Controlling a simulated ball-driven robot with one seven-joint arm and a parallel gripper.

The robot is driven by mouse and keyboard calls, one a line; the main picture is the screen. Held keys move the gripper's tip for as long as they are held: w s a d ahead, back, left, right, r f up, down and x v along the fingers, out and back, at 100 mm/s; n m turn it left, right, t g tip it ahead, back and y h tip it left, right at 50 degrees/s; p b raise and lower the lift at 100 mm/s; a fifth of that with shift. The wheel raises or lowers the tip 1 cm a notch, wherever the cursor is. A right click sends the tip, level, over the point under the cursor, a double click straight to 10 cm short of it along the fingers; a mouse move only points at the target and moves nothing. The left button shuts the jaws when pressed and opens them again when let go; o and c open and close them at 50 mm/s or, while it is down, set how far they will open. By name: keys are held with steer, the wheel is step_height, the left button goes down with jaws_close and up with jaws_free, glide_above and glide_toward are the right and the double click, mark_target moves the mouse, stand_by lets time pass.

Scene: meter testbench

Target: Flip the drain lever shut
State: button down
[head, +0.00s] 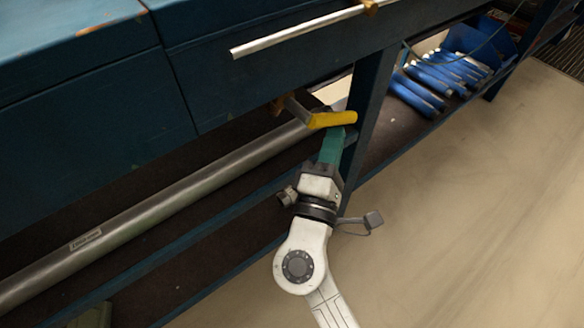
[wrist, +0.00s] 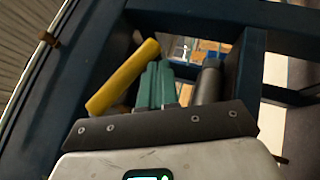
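The drain lever is a yellow handle (head: 332,119) on a brass-coloured fitting (head: 294,107) at the right end of a long grey pipe (head: 170,205), under the bench. The handle lies roughly level in the head view and points right, across the pipe's line. My gripper (head: 331,136) has green fingers, just below the handle in the head view. In the wrist view the fingers (wrist: 155,82) are together with nothing visible between them, and the yellow handle (wrist: 123,78) lies tilted just left of them. Whether they touch it, I cannot tell. The pipe end (wrist: 209,82) shows right of the fingers.
A blue bench leg (head: 370,100) stands just right of the handle. The blue bench body (head: 90,120) is above the pipe, with a pale rod (head: 300,30) along its front. Blue-handled items (head: 418,93) lie on the lower shelf at right. The floor (head: 480,210) in front is clear.

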mark_target(347, 123)
steer(key=shift+w+d+r, duration=0.35)
steer(key=shift+d+r, duration=0.15)
steer(key=shift+r, duration=0.15)
steer(key=shift+w+d+r, duration=0.35)
steer(key=shift+d+r, duration=0.1)
steer(key=shift+r, duration=0.25)
steer(key=s+d+f+b, duration=0.2)
steer(key=s+f+b, duration=0.2)
steer(key=f, duration=0.8)
steer(key=shift+s+f+b, duration=0.15)
steer(key=shift+s+b, duration=0.05)
steer(key=shift+b, duration=0.45)
